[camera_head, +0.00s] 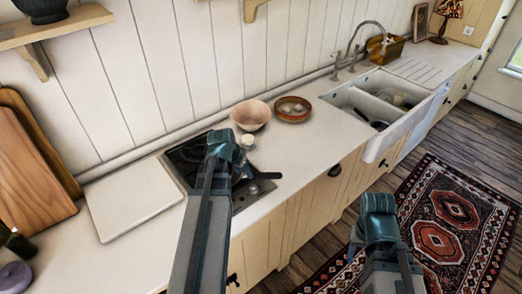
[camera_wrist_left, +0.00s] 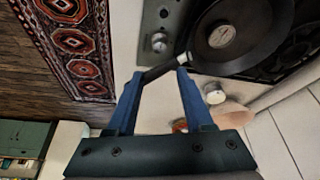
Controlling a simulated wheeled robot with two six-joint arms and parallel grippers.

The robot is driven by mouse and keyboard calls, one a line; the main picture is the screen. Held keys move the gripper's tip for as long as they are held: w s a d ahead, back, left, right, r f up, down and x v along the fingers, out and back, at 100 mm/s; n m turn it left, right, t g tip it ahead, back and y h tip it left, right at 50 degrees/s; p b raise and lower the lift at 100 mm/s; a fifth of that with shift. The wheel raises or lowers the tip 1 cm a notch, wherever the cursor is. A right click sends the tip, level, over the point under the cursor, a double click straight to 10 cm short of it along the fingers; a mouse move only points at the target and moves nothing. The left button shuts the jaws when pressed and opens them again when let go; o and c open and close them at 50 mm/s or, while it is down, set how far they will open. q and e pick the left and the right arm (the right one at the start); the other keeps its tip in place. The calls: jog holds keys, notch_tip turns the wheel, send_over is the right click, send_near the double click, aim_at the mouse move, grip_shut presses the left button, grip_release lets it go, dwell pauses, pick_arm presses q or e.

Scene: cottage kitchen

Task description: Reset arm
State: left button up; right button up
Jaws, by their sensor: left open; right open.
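My left gripper (camera_head: 226,148) is above the dark hob (camera_head: 187,154), on the near side of the pink bowl. In the left wrist view its two blue fingers (camera_wrist_left: 160,76) are apart, with nothing held. A dark round pan (camera_wrist_left: 236,28) with a light disc at its middle shows past the fingers. Its dark handle (camera_wrist_left: 160,69) appears across the gap at the fingertips; I cannot tell whether they touch. In the head view the handle (camera_head: 266,175) shows right of my left gripper, which hides the pan. My right gripper (camera_head: 379,206) is over the floor beside the counter; its fingers are hard to see.
A pink bowl (camera_head: 251,114), a brown bowl (camera_head: 293,109) and a small white-topped item (camera_head: 247,141) stand near the hob. A white sink (camera_head: 378,98) lies right. A pale board (camera_head: 133,198) and wooden boards (camera_head: 30,160) are left. A patterned rug (camera_head: 450,215) covers open floor.

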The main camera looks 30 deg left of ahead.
pick_arm(q)
jog(key=s+d+f+m+g+b, duration=0.1)
jog(key=s+d+f+b, duration=0.1)
jog(key=d, duration=0.8)
jog(key=s+d+f+m+g+y+b, duration=0.1)
jog(key=s+d+f+g+b, duration=0.1)
jog(key=d, duration=0.9)
jog(key=s+d+f+g+b, duration=0.2)
jog(key=s+d+f, duration=0.3)
jog(key=d, duration=0.6)
jog(key=shift+s+d+m+y+b, duration=0.15)
jog(key=shift+s+m+y+b, duration=0.25)
jog(key=shift+s+b, duration=0.55)
